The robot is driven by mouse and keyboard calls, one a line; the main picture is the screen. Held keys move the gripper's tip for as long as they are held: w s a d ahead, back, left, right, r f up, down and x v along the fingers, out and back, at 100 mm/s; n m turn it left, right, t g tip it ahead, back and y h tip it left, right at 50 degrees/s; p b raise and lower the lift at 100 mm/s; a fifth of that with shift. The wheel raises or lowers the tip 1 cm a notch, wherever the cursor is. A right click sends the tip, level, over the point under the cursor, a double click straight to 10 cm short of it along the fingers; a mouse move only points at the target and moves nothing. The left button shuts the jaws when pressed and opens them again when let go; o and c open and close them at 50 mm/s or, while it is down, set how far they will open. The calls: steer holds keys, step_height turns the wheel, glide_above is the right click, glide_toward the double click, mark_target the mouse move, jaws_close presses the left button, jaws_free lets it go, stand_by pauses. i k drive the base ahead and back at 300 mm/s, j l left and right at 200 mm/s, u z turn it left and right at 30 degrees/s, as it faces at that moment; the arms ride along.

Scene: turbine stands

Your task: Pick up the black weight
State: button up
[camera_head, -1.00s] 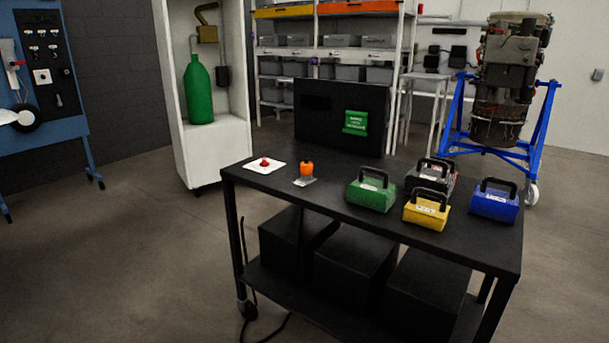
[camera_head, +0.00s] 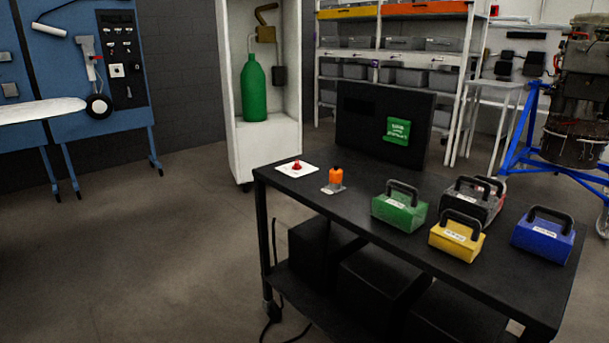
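The black weight (camera_head: 464,201) stands on the black cart table (camera_head: 335,205), behind the yellow weight (camera_head: 457,239). It has a black handle on top, and its lower front is partly hidden by the yellow weight's handle. A red weight (camera_head: 501,202) shows just behind it, mostly covered. The green weight (camera_head: 399,210) stands to its left and the blue weight (camera_head: 543,238) to its right. My gripper is not in view.
The table also holds a red button on a white plate (camera_head: 311,170), an orange-topped item (camera_head: 336,177) and a black panel (camera_head: 365,115) at its back edge. A white cabinet (camera_head: 241,155) stands behind. Floor to the left is open.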

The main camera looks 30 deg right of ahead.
mark_target(482, 207)
steer(key=k+l, duration=0.1)
steer(key=l, duration=0.55)
steer(key=k+l, duration=0.1)
steer(key=l, duration=1.2)
steer(key=k+l, duration=0.15)
steer(key=l, duration=0.45)
steer(key=k+l, duration=0.1)
steer(key=l, duration=0.55)
steer(key=k+l, duration=0.1)
steer(key=l, duration=1.2)
steer(key=k+l, duration=0.15)
steer(key=l, duration=0.5)
